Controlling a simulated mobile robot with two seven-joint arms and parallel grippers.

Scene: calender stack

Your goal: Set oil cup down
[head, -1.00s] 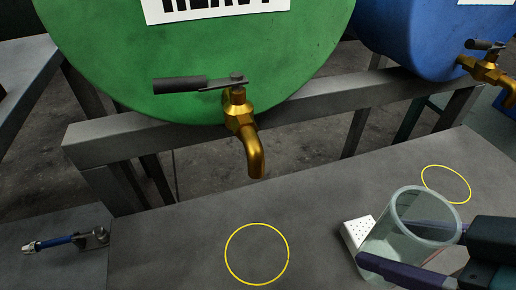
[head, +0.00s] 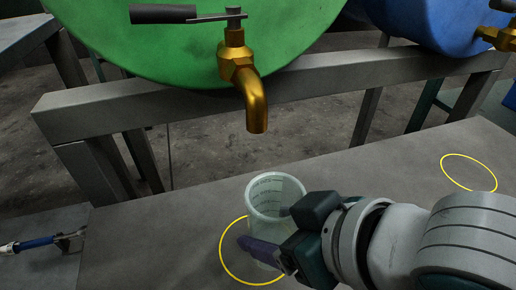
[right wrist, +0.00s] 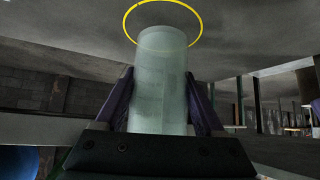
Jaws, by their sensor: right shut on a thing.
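A clear, see-through oil cup (head: 276,188) with faint markings stands upright below and slightly right of the brass tap's spout. My right gripper (head: 268,236) is shut on its sides, with one purple finger in front. In the right wrist view, the cup (right wrist: 162,80) sits between both fingers (right wrist: 163,105). The cup overlaps the right part of the near yellow ring (head: 222,258) on the grey table. I cannot tell whether its base touches the table. My left gripper is not in view.
A brass tap (head: 245,85) with a dark lever hangs from a green drum (head: 150,55) above the cup. A second yellow ring (head: 468,172) lies clear at the right, near a blue drum (head: 440,35). A blue-handled tool (head: 40,243) lies at the left.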

